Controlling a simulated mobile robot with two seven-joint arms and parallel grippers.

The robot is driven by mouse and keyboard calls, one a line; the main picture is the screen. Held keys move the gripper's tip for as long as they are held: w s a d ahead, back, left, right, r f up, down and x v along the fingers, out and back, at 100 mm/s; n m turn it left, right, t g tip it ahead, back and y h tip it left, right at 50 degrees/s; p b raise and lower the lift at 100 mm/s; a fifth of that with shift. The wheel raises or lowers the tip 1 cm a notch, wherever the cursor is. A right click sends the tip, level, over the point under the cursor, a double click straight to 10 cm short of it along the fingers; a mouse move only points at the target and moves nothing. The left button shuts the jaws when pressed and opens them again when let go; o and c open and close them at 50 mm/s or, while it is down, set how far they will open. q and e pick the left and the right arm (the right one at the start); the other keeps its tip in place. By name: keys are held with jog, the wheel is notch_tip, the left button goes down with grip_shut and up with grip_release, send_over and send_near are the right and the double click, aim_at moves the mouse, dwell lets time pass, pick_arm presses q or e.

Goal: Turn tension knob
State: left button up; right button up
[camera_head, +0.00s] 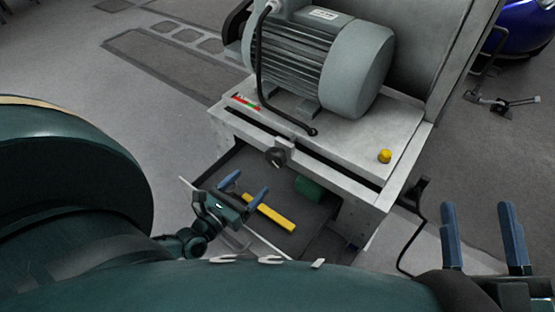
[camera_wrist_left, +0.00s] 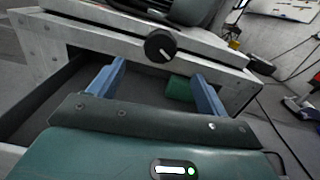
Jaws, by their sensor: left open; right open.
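The tension knob (camera_head: 276,157) is a round black knob with a light pointer mark on the front edge of the grey machine bench. In the left wrist view the knob (camera_wrist_left: 160,46) is ahead of and above the fingers, roughly between them. My left gripper (camera_head: 243,187) is open and empty, below and in front of the knob, apart from it. Its two blue fingers (camera_wrist_left: 155,82) show in the left wrist view. My right gripper (camera_head: 481,212) is open and empty at the lower right, away from the bench.
A large grey motor (camera_head: 320,62) stands on the bench (camera_head: 350,145). A yellow button (camera_head: 384,156) sits at the right of the bench top. Below is an open drawer with a yellow bar (camera_head: 270,212) and a green block (camera_head: 310,189). A black cable hangs at the right.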

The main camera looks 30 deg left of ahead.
aim_at(272, 161)
pick_arm(q)
jog(key=w, duration=0.3)
jog(key=w+b, duration=0.1)
jog(key=w, duration=0.2)
jog(key=w+d+b, duration=0.1)
jog(key=w, duration=0.3)
jog(key=shift+w+b, duration=0.3)
jog(key=shift+w, duration=0.45)
pick_arm(e)
jog(key=shift+w+d+r+n+t+y, duration=0.1)
jog(key=shift+r+n+t+y, duration=0.2)
jog(key=shift+r+n+y, duration=0.55)
jog(key=shift+w+d+r+n+t+y, duration=0.1)
jog(key=shift+r+n+t+y, duration=0.2)
jog(key=shift+r+n+y, duration=0.55)
jog(key=shift+r, duration=0.1)
pick_arm(q)
jog(key=c, duration=1)
jog(key=shift+m, duration=0.5)
